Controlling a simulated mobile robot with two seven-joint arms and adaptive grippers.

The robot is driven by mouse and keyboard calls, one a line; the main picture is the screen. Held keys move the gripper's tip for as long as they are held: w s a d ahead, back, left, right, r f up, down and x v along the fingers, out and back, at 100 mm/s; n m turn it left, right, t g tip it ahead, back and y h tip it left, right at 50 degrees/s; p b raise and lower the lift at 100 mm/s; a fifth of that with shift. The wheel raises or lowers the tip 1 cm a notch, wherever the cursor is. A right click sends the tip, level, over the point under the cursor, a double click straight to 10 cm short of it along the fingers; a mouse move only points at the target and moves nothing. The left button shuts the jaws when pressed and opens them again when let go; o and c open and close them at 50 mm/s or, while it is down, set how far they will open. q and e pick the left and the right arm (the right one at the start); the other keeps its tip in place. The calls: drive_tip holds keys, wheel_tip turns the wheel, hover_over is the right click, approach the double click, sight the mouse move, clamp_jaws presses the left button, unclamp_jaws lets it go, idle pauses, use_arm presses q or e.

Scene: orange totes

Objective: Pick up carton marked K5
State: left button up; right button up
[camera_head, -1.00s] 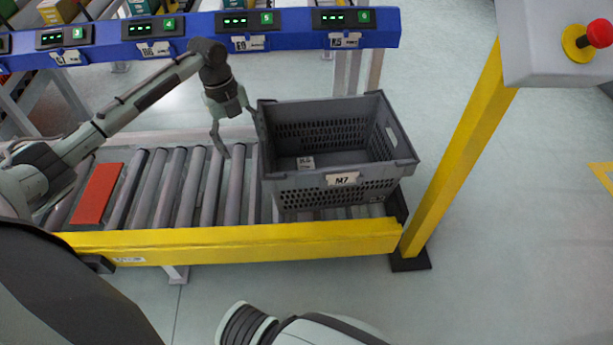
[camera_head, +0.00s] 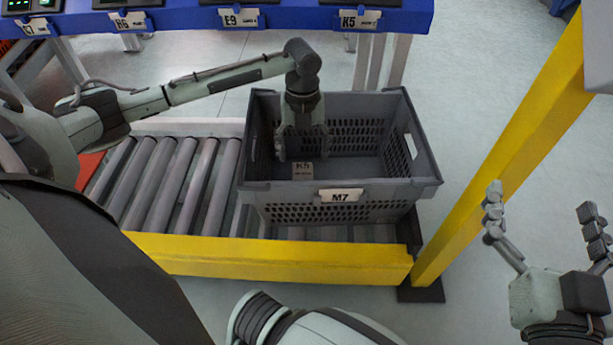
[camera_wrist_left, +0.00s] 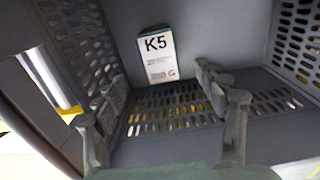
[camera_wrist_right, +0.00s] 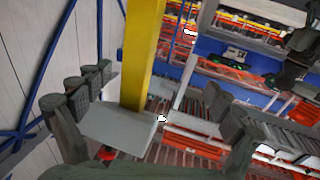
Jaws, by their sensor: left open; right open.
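The tote (camera_head: 410,186) stands on the roller conveyor. My left gripper (camera_head: 303,155) is open and points down inside the tote, above the carton. In the left wrist view its fingers (camera_wrist_left: 165,120) are spread and the carton lies beyond them, apart from both. My right gripper (camera_head: 540,215) is open and empty at the right, outside the conveyor.
The yellow conveyor rail (camera_head: 270,258) runs in front of the tote. A yellow post (camera_head: 500,150) stands at the right, between the tote and my right gripper. A blue beam with labels (camera_head: 300,17) crosses behind. Rollers left of the tote are clear.

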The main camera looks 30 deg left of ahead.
sight(303, 174)
use_arm(q)
wheel_tip(303, 174, down, 3)
drive_tip(key=shift+r, duration=0.2)
drive_tip(key=shift+f+b, duration=0.4)
drive_tip(key=shift+f, duration=0.05)
drive_tip(key=shift+s+f+b, duration=0.1)
drive_tip(key=shift+f+b, duration=0.55)
drive_tip(key=shift+f, duration=1.7)
use_arm(e)
wheel_tip(303, 174, up, 9)
drive_tip(key=s+t+y, duration=0.2)
drive_tip(key=t, duration=0.3)
drive_tip(key=shift+s+a, duration=0.35)
drive_tip(key=shift+a, duration=0.1)
use_arm(q)
drive_tip(key=shift+c, duration=0.6)
